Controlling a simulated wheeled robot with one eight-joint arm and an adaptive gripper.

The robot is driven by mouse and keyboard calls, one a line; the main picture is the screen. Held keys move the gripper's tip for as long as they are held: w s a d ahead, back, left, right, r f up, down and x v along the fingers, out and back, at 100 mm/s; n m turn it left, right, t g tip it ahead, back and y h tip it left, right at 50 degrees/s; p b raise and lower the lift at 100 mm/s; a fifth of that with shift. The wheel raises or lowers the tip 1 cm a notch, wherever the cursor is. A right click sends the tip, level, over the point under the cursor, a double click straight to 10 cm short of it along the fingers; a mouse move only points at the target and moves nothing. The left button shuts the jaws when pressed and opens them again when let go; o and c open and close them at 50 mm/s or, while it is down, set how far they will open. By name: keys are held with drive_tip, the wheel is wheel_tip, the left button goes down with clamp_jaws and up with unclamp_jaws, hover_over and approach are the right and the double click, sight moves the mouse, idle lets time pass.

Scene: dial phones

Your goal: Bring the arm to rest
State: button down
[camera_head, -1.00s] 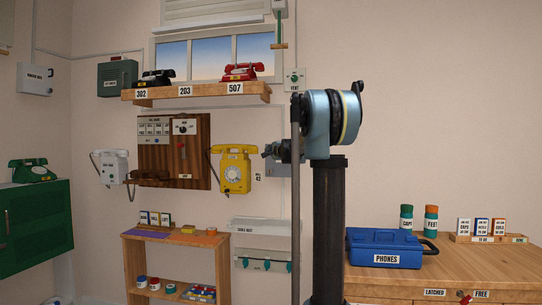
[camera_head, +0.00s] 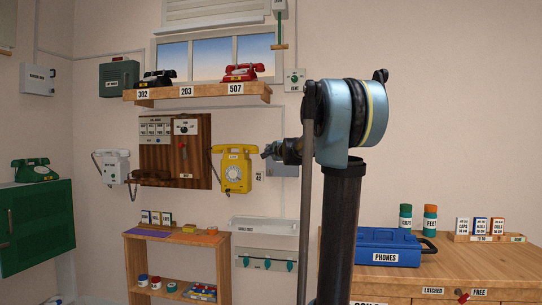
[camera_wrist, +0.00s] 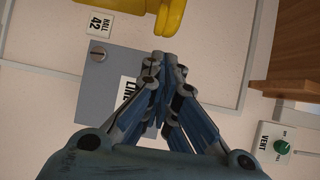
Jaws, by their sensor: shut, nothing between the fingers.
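My gripper (camera_wrist: 166,62) is shut and empty in the wrist view, its fingertips together in front of a grey box (camera_wrist: 103,68) marked LINE on the wall. In the head view my gripper (camera_head: 268,151) points left at the end of my arm, just right of the yellow wall phone (camera_head: 233,170). The yellow phone (camera_wrist: 170,15) also shows at the top of the wrist view. I cannot tell how far the fingertips are from the wall, but I see no contact.
A wooden shelf (camera_head: 203,92) with black and red phones runs above. The VENT switch (camera_head: 294,80) is on the wall nearby. At right a wooden bench (camera_head: 460,268) holds a blue PHONES box (camera_head: 385,246). A low rack (camera_head: 172,242) stands below left.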

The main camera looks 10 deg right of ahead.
drive_tip(key=shift+s+a, duration=0.15)
drive_tip(key=shift+s, duration=0.7)
drive_tip(key=shift+s+a, duration=0.1)
drive_tip(key=shift+s, duration=0.75)
drive_tip(key=s+a+f+n+g+y, duration=0.1)
drive_tip(key=s+a+f+n+g, duration=0.1)
drive_tip(key=s+f+n, duration=0.35)
drive_tip(key=s+a+f+n+g+y, duration=0.1)
drive_tip(key=s+a+f+n+g, duration=0.15)
drive_tip(key=s+f, duration=0.6)
drive_tip(key=s+a+f+n+g+y, duration=0.1)
drive_tip(key=s+a+f+n+g, duration=0.15)
drive_tip(key=s+f, duration=0.45)
drive_tip(key=s+d+f+n+g+h, duration=0.2)
drive_tip(key=s+d+f+g+h, duration=0.1)
drive_tip(key=s+f, duration=0.9)
drive_tip(key=s+d+f+n+g+h, duration=0.3)
drive_tip(key=s+d+f, duration=0.5)
drive_tip(key=s+f, duration=0.4)
drive_tip(key=s+g+h, duration=0.1)
drive_tip(key=s+g, duration=0.1)
drive_tip(key=s, duration=0.3)
drive_tip(key=shift+s+d+f, duration=0.2)
drive_tip(key=shift+f, duration=0.05)
drive_tip(key=shift+w+f, duration=0.2)
drive_tip(key=shift+w, duration=0.3)
